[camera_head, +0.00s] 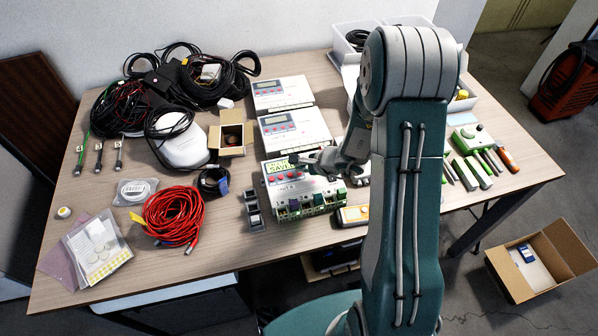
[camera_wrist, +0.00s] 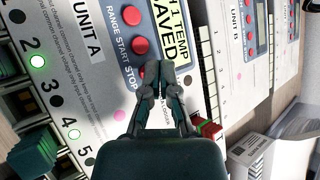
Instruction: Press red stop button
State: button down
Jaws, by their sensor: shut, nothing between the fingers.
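Unit A (camera_head: 290,188), a white data logger with a lit yellow-green display, lies at the table's front middle. In the wrist view its display (camera_wrist: 172,30) reads "H 1 TEMP SAVED". Red buttons show beside the labels RANGE (camera_wrist: 132,14) and START (camera_wrist: 139,46). Contact cannot be told.
Unit B (camera_wrist: 232,45) and another similar logger (camera_head: 283,93) lie behind Unit A. A small cardboard box (camera_head: 231,138), red cable coil (camera_head: 173,216) and grey rocker-like part (camera_head: 254,210) are left. Tools (camera_head: 478,170) lie right. The front-left table edge has bare wood.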

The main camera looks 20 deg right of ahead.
jog(key=shift+r, duration=0.45)
jog(key=shift+r, duration=0.1)
jog(key=shift+r, duration=2.4)
